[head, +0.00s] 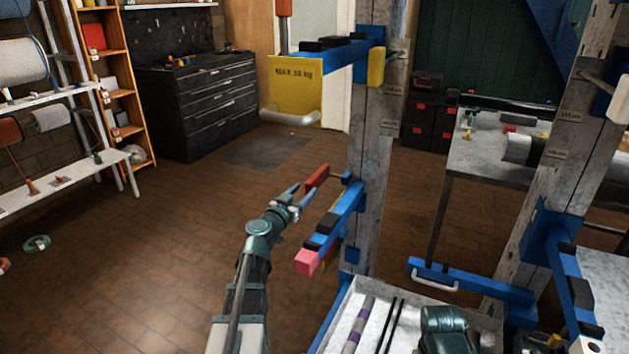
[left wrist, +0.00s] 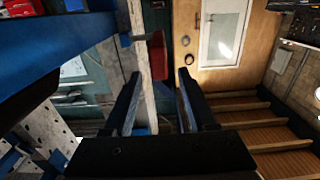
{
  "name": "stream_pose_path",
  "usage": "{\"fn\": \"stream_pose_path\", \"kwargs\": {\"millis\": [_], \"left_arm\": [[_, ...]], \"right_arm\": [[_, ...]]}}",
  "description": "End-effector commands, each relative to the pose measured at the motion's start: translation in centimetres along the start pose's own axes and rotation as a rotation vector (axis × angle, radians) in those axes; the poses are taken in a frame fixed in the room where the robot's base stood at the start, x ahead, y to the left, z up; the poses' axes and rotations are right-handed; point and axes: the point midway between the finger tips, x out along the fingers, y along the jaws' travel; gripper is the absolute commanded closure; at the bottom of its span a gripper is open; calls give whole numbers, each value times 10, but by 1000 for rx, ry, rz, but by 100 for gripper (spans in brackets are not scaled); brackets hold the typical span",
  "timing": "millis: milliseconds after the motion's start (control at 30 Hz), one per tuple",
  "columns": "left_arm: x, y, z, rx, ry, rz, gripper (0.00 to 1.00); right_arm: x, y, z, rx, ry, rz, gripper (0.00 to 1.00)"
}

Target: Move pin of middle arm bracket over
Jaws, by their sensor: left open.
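The middle arm bracket (head: 337,217) is a blue bar with black pads and a pink end, fixed to the left weathered post (head: 369,150). A pin with a red handle (head: 317,178) sticks out from this post just above the bracket. My left gripper (head: 302,194) is open, just in front of and below the red handle, with the bracket to its right. In the left wrist view, the red handle (left wrist: 157,56) shows beyond and between the tips of my open left gripper (left wrist: 159,78); the jaws hold nothing.
Above hangs a blue bracket (head: 343,52) with a yellow weight sign (head: 297,92). A lower blue bracket (head: 475,283) and a white tray (head: 352,298) with rods stand at the lower right. A second post (head: 560,150) is further right. The brick floor (head: 180,250) at left is mostly clear.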

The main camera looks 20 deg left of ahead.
Motion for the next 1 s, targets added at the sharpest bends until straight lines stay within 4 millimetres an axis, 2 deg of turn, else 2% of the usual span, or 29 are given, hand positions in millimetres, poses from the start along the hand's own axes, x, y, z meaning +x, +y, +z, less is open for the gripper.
{"fn": "stream_pose_path", "kwargs": {"millis": [33,100,400,600,867,900,1000], "left_arm": [[16,-1,0,0,0,3,43],[30,-1,0,0,0,2,43],[71,-1,0,0,0,0,43],[80,0,0,0,0,1,43],[80,0,0,0,0,0,43],[80,0,0,0,0,0,44],[80,0,0,0,0,0,62]], "right_arm": [[0,0,0,0,0,0,50],[0,0,0,0,0,0,50],[0,0,0,0,0,0,50],[0,0,0,0,0,0,50],[0,0,0,0,0,0,50],[0,0,0,0,0,0,50],[0,0,0,0,0,0,50]]}}
